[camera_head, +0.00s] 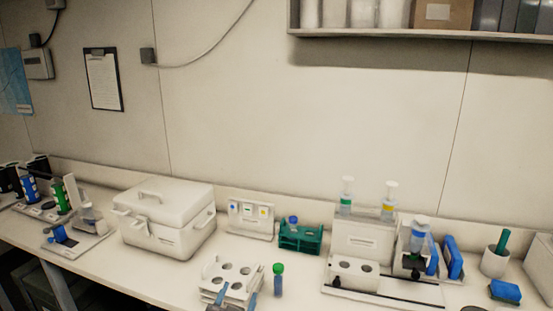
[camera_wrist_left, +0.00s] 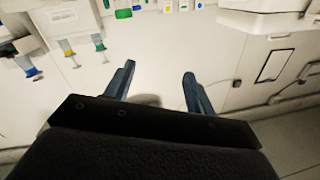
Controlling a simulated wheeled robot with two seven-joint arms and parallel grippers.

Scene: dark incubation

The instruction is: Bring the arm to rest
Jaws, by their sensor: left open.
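My left gripper (camera_head: 237,298) shows only as two blue-grey fingertips at the bottom edge of the head view, in front of the white tube rack (camera_head: 240,269). In the left wrist view the gripper (camera_wrist_left: 159,70) is open, its fingers apart with nothing between them. The rest of the left arm is out of the head view. My right gripper is not in view.
A green-capped tube (camera_head: 278,279) stands right of the white rack. A white lidded box (camera_head: 165,220), a green rack (camera_head: 301,238) and a white station with bottles (camera_head: 362,242) stand behind on the bench. A shelf (camera_head: 420,34) hangs above.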

